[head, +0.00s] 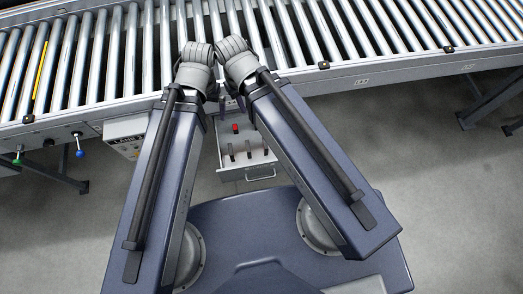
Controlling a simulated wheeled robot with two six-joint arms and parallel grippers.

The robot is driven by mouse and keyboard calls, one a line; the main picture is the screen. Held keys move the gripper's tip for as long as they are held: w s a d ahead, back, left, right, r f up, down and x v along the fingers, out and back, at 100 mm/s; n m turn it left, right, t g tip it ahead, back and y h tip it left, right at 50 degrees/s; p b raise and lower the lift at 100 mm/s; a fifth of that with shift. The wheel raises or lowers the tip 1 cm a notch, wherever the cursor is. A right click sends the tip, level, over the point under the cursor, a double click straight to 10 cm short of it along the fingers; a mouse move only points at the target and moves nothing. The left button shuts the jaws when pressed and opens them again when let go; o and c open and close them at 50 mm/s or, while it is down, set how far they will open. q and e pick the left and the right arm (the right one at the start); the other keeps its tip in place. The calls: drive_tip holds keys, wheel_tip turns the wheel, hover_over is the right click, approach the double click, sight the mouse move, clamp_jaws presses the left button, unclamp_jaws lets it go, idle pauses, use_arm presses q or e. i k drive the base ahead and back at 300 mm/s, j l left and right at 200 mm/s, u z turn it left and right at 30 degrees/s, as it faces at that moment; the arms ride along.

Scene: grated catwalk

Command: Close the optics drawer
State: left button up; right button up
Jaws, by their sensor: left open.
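The optics drawer (232,174) stands out from under the roller conveyor, open towards my base. Its grey front panel carries a bar handle and faces me. Inside lie a small red item (235,128) and several thin dark upright pieces. My left gripper (229,103) is only partly visible, as small dark parts in the gap between my arms, near the back of the drawer. It is open, and I cannot see it touching the drawer. My right gripper is hidden behind my right arm.
The roller conveyor (420,62) runs across the top, with a yellow strip (40,70) at left.

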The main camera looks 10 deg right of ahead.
sight(243, 168)
drive_tip(key=k+l, duration=0.2)
drive_tip(key=k, duration=0.35)
drive_tip(key=k+l, duration=0.2)
drive_tip(key=l, duration=0.2)
drive_tip(key=k+l, duration=0.25)
drive_tip(key=l, duration=0.2)
drive_tip(key=k+l, duration=0.2)
drive_tip(key=l, duration=0.2)
